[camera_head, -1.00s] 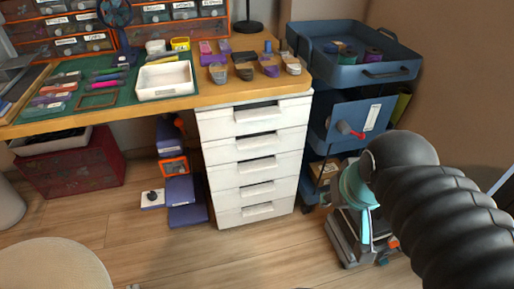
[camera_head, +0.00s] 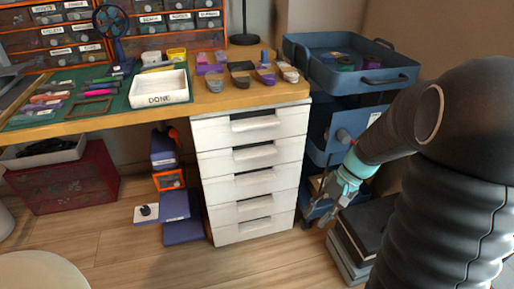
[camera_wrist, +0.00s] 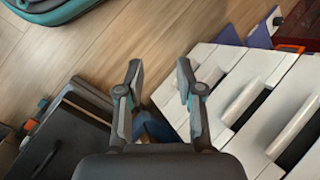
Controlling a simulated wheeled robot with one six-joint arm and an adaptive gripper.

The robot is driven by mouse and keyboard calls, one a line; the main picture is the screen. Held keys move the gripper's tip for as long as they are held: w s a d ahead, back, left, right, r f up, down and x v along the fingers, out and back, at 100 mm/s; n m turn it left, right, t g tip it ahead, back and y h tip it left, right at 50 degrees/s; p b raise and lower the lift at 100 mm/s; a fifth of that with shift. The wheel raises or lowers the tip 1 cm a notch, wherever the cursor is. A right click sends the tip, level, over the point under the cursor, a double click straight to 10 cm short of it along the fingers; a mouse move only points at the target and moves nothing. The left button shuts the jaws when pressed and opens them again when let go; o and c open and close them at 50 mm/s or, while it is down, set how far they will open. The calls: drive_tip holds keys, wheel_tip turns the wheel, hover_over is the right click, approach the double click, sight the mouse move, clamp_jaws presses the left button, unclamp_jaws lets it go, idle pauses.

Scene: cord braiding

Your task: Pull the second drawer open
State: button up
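The white drawer unit (camera_head: 208,205) stands under the right end of the workbench, with several drawers stacked one above another. The second drawer (camera_head: 252,156) from the top looks closed, with a wide white pull handle and a dark gap above it. My gripper (camera_head: 330,205) is to the right of the unit, at about the height of the lower drawers, apart from it. In the wrist view my gripper (camera_wrist: 160,88) is open and empty, its two fingers spread. The drawer fronts and handles (camera_wrist: 240,101) show tilted at the right of that view.
The blue trolley (camera_head: 350,75) stands right of the drawers, behind my arm. Dark stacked boxes (camera_head: 352,245) lie on the floor below my gripper. Purple boxes (camera_head: 175,205) stand left of the unit. The wooden floor (camera_head: 285,265) in front of the drawers is clear.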

drive_tip(key=w+f+m+y, duration=0.1)
drive_tip(key=w+f+y, duration=0.3)
drive_tip(key=w+f, duration=0.15)
drive_tip(key=n+t+y+b, duration=0.1)
drive_tip(key=n+t+y, duration=0.3)
drive_tip(key=y, duration=0.4)
approach(258, 155)
drive_tip(key=a, duration=0.3)
drive_tip(key=w+a, duration=0.1)
drive_tip(key=a, duration=0.6)
drive_tip(key=shift+w+f, duration=0.25)
drive_tip(key=shift+f, duration=0.15)
drive_tip(key=shift+d, duration=0.1)
clamp_jaws()
